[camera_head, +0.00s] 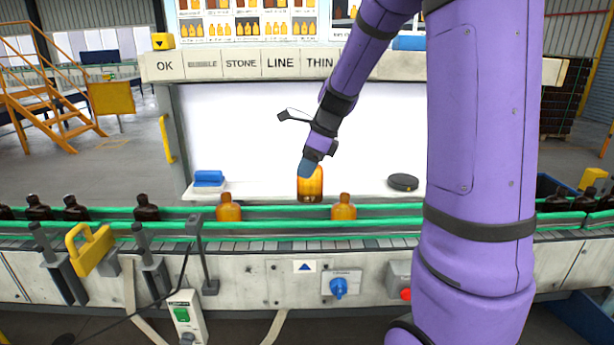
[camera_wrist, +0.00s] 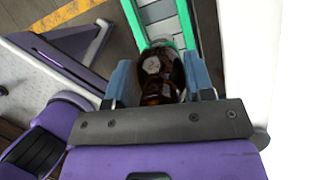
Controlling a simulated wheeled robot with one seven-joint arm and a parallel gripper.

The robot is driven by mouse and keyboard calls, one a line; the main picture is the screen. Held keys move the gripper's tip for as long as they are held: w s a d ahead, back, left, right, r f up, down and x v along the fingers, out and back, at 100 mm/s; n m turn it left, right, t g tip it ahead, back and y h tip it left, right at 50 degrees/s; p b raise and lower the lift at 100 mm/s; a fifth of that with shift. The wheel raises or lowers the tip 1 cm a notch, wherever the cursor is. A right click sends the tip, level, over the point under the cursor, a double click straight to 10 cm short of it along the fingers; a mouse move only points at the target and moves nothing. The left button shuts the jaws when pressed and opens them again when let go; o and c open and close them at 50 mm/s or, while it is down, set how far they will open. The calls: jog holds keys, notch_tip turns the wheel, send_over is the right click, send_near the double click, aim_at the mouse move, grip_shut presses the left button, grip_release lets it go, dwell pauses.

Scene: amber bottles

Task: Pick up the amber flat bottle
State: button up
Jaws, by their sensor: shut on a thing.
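The amber flat bottle (camera_head: 311,186) is in my gripper (camera_head: 311,168), upright in front of the white lit panel. Its base shows just above the far green rail, higher than the bases of the bottles on the belt. In the wrist view the bottle (camera_wrist: 161,82) looks dark brown and sits between the two blue fingers of my gripper (camera_wrist: 163,80), which are shut on it. The fingers hide its neck in the head view.
Two amber bottles stand on the conveyor, one left (camera_head: 228,208) and one right (camera_head: 344,207). Dark bottles (camera_head: 75,208) stand at both ends. Green rails (camera_head: 280,225) line the belt. A blue block (camera_head: 208,178) and a black disc (camera_head: 403,182) lie on the ledge.

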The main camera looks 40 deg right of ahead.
jog(key=s+a, duration=1)
jog(key=s, duration=0.5)
jog(key=shift+s+a, duration=0.25)
